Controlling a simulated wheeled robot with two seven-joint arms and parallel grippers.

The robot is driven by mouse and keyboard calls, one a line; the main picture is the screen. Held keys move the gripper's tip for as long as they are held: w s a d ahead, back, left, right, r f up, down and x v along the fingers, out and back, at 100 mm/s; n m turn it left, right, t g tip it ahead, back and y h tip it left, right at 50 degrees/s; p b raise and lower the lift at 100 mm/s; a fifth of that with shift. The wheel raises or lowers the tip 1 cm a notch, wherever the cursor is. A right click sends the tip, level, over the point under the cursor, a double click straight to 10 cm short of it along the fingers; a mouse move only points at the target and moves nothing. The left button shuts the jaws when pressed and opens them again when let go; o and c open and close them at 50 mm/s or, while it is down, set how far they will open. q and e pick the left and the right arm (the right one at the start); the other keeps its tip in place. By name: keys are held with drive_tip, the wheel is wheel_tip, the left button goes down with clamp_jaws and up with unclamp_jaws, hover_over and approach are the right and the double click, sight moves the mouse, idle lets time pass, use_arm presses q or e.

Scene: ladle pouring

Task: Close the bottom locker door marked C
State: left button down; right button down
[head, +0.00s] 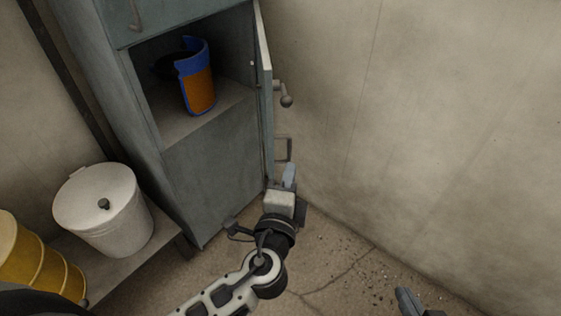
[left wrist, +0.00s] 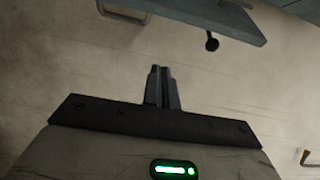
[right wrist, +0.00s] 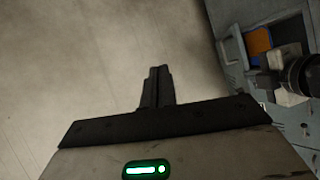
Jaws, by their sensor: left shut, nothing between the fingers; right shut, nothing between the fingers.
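The grey-blue locker (head: 207,165) has an open compartment with its door (head: 266,90) swung out on the right, seen almost edge-on. A knob handle (head: 286,101) sticks out from the door's wall-facing side. No letter C is readable. The door (left wrist: 190,8) and its handle (left wrist: 212,44) also show at the top of the left wrist view. My left gripper (head: 289,177) is shut and empty, just right of the door's lower end; I cannot tell whether it touches. My right gripper (head: 404,296) is shut and empty, low at the right, away from the door.
A blue and orange container (head: 199,90) stands inside the open compartment. A white lidded bucket (head: 105,210) and a yellow drum (head: 35,258) stand at the left. A bare wall (head: 430,120) rises close on the right. The cracked floor (head: 330,265) is mostly free.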

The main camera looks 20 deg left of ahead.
use_arm(q)
drive_tip(key=w+a+p, duration=0.1)
drive_tip(key=w+a, duration=0.3)
drive_tip(key=w, duration=0.4)
drive_tip(key=shift+a+p, duration=0.35)
drive_tip(key=shift+a, duration=0.05)
use_arm(e)
drive_tip(key=shift+r, duration=0.25)
use_arm(q)
drive_tip(key=shift+r, duration=0.1)
